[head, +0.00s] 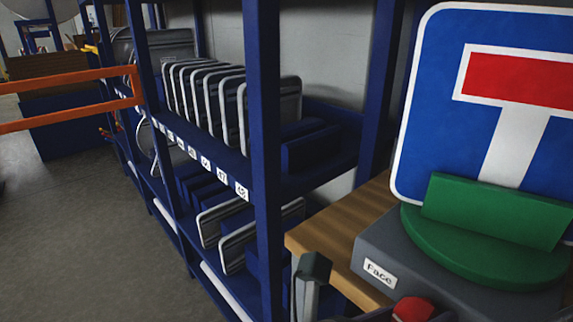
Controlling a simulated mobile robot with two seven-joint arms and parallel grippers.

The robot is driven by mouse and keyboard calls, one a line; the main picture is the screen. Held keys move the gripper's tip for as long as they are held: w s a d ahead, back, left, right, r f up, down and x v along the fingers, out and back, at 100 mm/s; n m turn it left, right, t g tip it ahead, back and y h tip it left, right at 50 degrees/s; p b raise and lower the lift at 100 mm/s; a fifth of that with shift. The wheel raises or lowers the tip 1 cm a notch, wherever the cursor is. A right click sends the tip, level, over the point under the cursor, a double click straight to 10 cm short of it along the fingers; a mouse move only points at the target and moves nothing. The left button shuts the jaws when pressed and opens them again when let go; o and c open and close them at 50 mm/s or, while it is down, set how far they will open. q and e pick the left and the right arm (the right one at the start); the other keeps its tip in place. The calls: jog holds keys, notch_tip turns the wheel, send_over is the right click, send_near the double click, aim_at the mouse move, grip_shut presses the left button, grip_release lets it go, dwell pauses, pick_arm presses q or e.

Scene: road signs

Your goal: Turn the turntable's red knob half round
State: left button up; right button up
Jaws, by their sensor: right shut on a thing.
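The green turntable (470,250) sits on a grey base with a white label reading "Face", on a wooden bench at the right. Its green holder carries a blue sign (440,95) with a white T stem and red bar, standing upright. The red knob (413,308) shows at the bottom edge, in front of the grey base, partly cut off. My right gripper (411,315) is at the bottom edge, shut on the red knob; most of it is out of the picture.
A blue shelf rack (265,150) with several upright sign plates stands left of the wooden bench (345,225). Its near post is close to the bench. An orange rail (70,83) crosses at the far left. The grey floor (80,230) left of the rack is clear.

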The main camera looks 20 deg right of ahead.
jog(key=o, duration=1.3)
